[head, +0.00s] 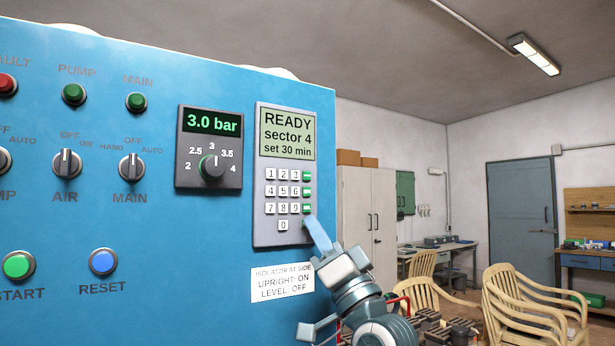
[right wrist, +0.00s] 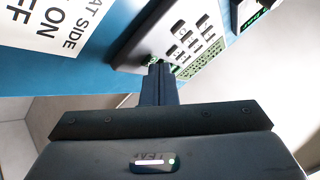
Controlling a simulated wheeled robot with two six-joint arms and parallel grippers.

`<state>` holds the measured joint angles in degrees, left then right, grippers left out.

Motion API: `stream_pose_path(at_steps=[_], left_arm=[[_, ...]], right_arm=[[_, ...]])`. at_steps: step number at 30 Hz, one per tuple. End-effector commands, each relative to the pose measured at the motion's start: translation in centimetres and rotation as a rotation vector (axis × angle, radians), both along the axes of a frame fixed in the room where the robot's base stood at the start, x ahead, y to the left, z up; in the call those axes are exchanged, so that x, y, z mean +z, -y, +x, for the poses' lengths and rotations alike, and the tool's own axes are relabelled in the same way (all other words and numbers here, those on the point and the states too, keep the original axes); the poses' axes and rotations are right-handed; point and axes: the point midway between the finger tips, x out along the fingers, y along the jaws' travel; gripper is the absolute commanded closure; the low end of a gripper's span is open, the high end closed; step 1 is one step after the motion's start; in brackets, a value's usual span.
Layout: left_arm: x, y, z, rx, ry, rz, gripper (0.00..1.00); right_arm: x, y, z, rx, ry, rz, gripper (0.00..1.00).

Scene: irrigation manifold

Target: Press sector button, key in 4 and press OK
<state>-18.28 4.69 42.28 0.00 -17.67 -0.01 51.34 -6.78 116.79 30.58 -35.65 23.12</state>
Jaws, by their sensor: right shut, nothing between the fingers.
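The keypad unit (head: 262,232) is on the blue panel. Its display (head: 287,135) reads "READY, sector 4, set 30 min". White number keys (head: 283,191) stand in rows, with a column of green keys (head: 307,192) at their right. The keypad also shows in the right wrist view (right wrist: 140,48). My right gripper (head: 309,224) is shut and empty. Its fingertips are at the lower right corner of the keypad, over the bottom of the green column, and hide the key there. In the right wrist view the fingertips (right wrist: 159,68) meet a green key; contact cannot be told for certain. My left gripper is not in view.
A pressure unit (head: 237,172) reading "3.0 bar" with a knob is left of the keypad. Lamps, switches, a green START button (head: 18,265) and a blue RESET button (head: 103,262) are farther left. Chairs (head: 530,305) and a cabinet (head: 365,215) stand behind, right of the panel.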

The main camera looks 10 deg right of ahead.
Motion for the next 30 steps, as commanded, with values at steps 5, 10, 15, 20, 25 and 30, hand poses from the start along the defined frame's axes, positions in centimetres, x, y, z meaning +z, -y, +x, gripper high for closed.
stream_pose_path(at_steps=[5, 10, 15, 20, 25, 30], left_arm=[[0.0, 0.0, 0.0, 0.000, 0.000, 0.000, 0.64], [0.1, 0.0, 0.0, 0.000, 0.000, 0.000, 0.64], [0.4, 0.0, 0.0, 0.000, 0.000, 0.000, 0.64], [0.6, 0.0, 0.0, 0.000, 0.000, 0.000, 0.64], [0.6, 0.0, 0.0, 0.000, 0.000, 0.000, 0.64], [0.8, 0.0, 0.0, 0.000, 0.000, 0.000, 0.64]], right_arm=[[0.0, 0.0, 0.0, 0.000, 0.000, 0.000, 1.00], [0.0, 0.0, -0.1, 0.000, -0.001, -0.001, 1.00], [0.1, 0.2, -0.8, 0.001, 0.000, 0.001, 1.00], [0.0, 0.4, -1.3, 0.000, -0.001, -0.001, 1.00], [0.0, 0.4, -1.4, 0.001, -0.001, 0.000, 1.00], [0.1, 0.5, -1.7, 0.000, 0.000, 0.000, 1.00]])
